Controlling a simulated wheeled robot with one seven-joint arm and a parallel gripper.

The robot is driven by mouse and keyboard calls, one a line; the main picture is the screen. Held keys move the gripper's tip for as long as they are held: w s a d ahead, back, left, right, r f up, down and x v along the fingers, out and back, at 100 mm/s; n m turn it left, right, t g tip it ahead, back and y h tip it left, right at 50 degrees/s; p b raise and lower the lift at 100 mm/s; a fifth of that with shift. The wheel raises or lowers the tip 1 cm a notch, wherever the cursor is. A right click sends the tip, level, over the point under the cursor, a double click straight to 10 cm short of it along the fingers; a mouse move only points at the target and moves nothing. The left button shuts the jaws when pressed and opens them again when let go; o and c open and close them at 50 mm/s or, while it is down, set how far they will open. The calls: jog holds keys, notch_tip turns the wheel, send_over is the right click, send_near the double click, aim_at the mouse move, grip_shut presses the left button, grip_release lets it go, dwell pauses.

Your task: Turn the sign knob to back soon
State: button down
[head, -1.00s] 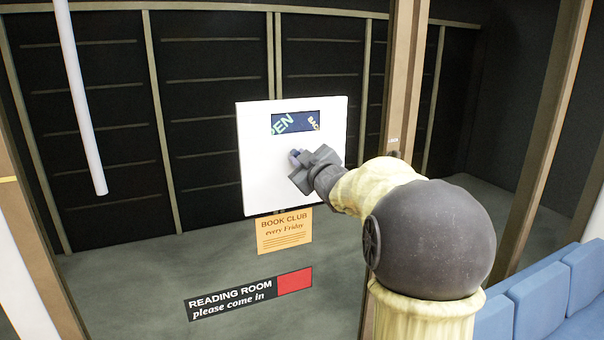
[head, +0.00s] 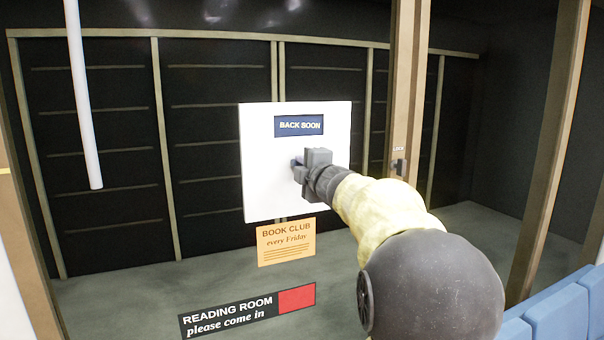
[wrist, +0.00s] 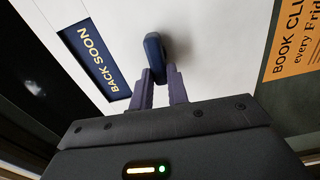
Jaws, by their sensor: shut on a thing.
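The white sign panel (head: 262,190) hangs in the middle of the head view. Its window (head: 299,125) now reads "BACK SOON" level and centred, in pale letters on dark blue. The same window (wrist: 93,62) shows at the left of the wrist view. The dark blue knob (wrist: 154,55) stands out from the panel below the window. My gripper (wrist: 160,88) is shut on the knob, one finger on each side. In the head view my gripper (head: 303,172) hides most of the knob.
An orange "BOOK CLUB" notice (head: 286,242) is just below the panel. A "READING ROOM" sign (head: 245,312) with a red block is lower down. A brown post with a small lock (head: 399,165) stands to the right. Blue seats (head: 560,310) are at the lower right.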

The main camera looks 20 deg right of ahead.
jog(key=shift+f+n, duration=0.15)
jog(key=shift+n, duration=0.35)
jog(key=c, duration=1.4)
grip_release()
jog(key=shift+o, duration=0.2)
jog(key=s+b, duration=0.2)
jog(key=s, duration=1.5)
jog(key=shift+s, duration=0.15)
